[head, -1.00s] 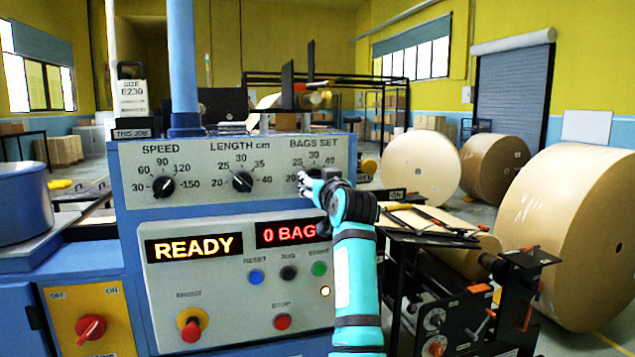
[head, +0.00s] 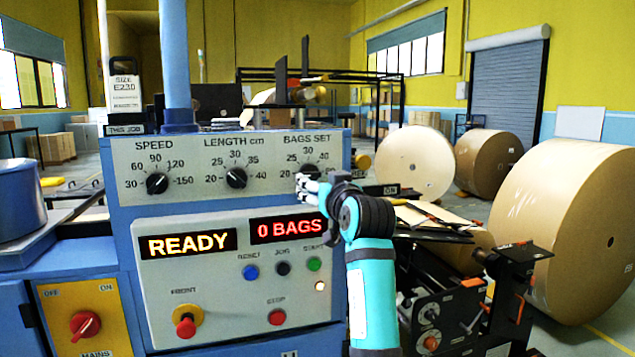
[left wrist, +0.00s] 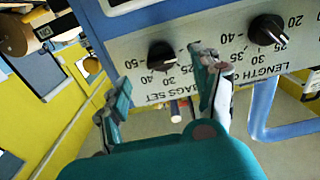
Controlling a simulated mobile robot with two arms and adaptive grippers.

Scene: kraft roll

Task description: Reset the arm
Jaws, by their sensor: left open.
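My left gripper (head: 312,187) is in front of the upper panel's right end, by the BAGS SET knob (head: 308,174), which it partly covers in the head view. In the left wrist view the fingers of my left gripper (left wrist: 165,95) are spread apart with nothing between them. The BAGS SET knob (left wrist: 161,56) shows beyond the fingertips, apart from them. The teal left arm (head: 371,290) rises from the bottom of the head view. My right gripper is not in view.
The panel has a SPEED knob (head: 157,184), a LENGTH knob (head: 236,178), a READY display (head: 188,243) and a 0 BAGS display (head: 288,228). Below are a blue RESET button (head: 251,272), a red STOP button (head: 277,317) and a red FRONT button (head: 186,326). A large paper roll (head: 575,225) stands at right.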

